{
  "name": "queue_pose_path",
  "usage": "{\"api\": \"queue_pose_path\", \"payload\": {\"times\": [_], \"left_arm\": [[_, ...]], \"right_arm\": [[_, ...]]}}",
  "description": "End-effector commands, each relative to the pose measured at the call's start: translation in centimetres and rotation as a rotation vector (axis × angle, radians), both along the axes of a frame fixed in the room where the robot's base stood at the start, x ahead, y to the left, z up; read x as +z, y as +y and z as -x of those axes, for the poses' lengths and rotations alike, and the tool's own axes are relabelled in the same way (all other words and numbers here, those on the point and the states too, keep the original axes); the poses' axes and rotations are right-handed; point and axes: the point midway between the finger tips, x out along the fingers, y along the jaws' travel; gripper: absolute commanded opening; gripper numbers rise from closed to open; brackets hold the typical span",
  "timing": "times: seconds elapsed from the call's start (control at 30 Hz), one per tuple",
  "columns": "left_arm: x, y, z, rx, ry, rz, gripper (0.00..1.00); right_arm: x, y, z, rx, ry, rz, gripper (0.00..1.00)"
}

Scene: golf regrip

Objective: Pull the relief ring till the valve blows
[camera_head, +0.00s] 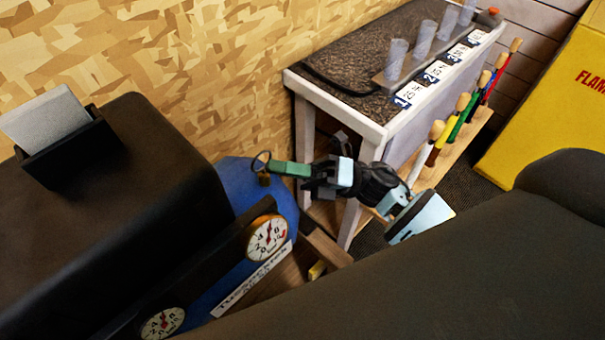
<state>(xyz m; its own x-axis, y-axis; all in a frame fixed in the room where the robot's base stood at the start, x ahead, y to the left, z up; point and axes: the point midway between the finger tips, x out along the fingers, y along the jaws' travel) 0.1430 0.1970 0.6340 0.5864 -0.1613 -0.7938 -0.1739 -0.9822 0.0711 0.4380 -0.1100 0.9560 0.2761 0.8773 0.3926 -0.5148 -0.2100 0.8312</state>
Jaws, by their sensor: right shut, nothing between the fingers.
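The relief ring (258,158) is a thin dark loop on a small brass valve (264,180) at the top of the blue tank (235,175). My right gripper (275,168), with green fingers, reaches in from the right. Its fingers are shut with nothing between them, and their tips are right beside the ring and valve. I cannot tell whether they touch the ring. Two round gauges show on the dark panel: an upper one (267,238) and a lower one (163,323). My left gripper is out of view.
A white bench (345,120) with a dark mat and several grey cups stands behind the gripper. Below it is a wooden rack of colored-handled tools (465,108). A yellow cabinet (555,100) stands at the right. A black box (120,190) fills the left.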

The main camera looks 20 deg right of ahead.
Motion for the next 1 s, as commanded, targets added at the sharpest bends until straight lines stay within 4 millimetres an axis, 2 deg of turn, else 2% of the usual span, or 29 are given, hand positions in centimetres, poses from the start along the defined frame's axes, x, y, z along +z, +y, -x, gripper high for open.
{"api": "queue_pose_path", "payload": {"times": [0.13, 0.47, 0.67, 1.0], "left_arm": [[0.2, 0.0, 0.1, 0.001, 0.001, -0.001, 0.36], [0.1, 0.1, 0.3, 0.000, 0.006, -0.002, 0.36], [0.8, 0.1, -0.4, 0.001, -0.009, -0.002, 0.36], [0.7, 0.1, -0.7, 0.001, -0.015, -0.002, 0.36]], "right_arm": [[0.5, 0.3, -0.6, 0.001, 0.000, -0.001, 0.00], [0.4, 0.3, -0.7, 0.001, 0.002, -0.001, 0.00], [2.0, 0.3, -0.7, 0.001, -0.003, 0.001, 0.00], [1.7, 0.2, -0.7, 0.000, 0.001, -0.001, 0.00]]}}
